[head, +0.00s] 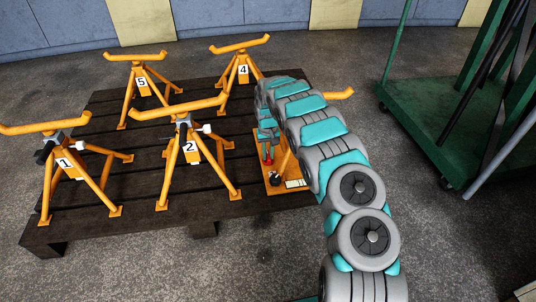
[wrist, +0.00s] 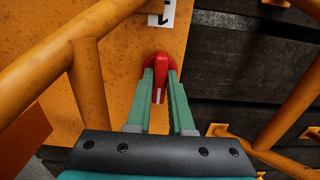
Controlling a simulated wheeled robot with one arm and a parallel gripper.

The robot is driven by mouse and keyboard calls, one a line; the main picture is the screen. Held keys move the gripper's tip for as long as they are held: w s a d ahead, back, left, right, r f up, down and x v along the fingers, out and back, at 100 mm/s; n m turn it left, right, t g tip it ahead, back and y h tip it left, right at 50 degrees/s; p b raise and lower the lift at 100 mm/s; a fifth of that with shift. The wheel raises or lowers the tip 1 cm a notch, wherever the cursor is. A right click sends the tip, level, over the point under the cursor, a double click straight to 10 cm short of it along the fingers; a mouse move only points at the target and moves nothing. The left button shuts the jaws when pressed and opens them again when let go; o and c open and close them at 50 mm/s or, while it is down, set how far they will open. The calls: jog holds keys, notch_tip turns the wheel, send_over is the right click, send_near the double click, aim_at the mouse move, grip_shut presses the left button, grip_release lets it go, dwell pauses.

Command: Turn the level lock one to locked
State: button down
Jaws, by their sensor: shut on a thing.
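The level lock is a red knob (wrist: 161,66) on an orange plate (wrist: 120,80) in the wrist view. My gripper (wrist: 161,88) has its two green fingers on either side of the knob, shut on it. A white mark shows on the knob's lower end, which points down in the picture. In the head view, my gripper (head: 266,150) is at the orange panel (head: 286,185) near the right edge of the dark pallet, with a bit of red at its tip. My arm hides much of this panel. I cannot read a lock state marking.
Orange stands numbered 1 (head: 66,165), 2 (head: 190,150), 4 (head: 243,70) and 5 (head: 140,82) stand on the pallet (head: 125,190). A green trolley (head: 440,120) is at the right. In the wrist view, orange tubes cross close beside my gripper.

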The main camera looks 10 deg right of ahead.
jog(key=shift+m, duration=0.3)
jog(key=m, duration=0.3)
jog(key=shift+a+m+p, duration=0.1)
jog(key=shift+m+p, duration=0.2)
jog(key=m, duration=0.4)
jog(key=shift+m+p, duration=0.3)
jog(key=shift+p, duration=0.1)
jog(key=m+p, duration=0.1)
jog(key=m, duration=0.4)
jog(key=shift+r, duration=0.1)
jog(key=shift+m+p, duration=0.7)
jog(key=shift+m, duration=1.3)
jog(key=c, duration=0.8)
grip_release()
